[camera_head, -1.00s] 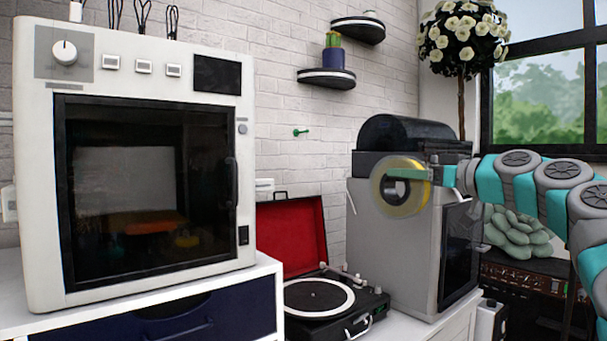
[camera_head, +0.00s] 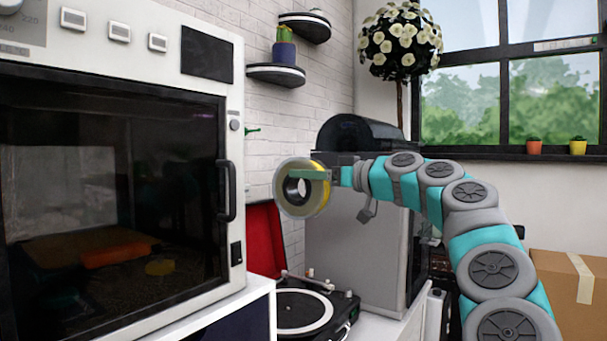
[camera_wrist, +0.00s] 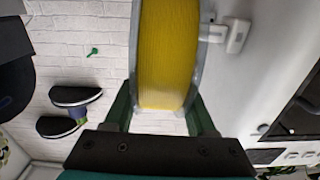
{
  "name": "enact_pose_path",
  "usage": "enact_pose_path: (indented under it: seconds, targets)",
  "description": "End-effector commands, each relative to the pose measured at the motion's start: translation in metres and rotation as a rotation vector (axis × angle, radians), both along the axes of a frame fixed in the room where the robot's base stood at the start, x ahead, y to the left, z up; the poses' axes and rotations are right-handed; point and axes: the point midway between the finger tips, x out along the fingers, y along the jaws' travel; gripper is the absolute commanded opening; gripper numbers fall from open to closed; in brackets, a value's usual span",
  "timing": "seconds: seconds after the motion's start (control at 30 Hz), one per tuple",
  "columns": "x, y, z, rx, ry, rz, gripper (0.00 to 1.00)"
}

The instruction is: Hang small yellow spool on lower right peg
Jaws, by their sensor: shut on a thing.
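The small yellow spool (camera_head: 316,202) has pale see-through flanges and a dark hub. My gripper (camera_head: 302,174) is shut on it and holds it up in the air, in front of the grey cabinet. In the wrist view the yellow winding (camera_wrist: 167,55) fills the space between the green fingers. No other peg is visible.
A large white oven (camera_head: 130,160) stands close on the left. Two dark wall shelves (camera_head: 276,75) hang above the peg, the lower one with a potted cactus. A turntable (camera_head: 315,310) with a raised red lid and a grey cabinet (camera_head: 345,240) stand below and behind the spool.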

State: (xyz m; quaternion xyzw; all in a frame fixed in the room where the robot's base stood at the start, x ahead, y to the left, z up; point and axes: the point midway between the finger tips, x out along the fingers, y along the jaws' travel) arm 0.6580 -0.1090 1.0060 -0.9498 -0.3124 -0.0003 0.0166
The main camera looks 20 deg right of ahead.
Motion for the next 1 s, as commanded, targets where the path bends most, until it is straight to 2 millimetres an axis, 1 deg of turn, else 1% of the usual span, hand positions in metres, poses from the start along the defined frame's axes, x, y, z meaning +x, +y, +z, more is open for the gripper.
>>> enact_pose_path:
  seconds: [1.0]
  targets:
    - [0.044, 0.033, -0.002, -0.001, -0.001, 0.001, 0.0]
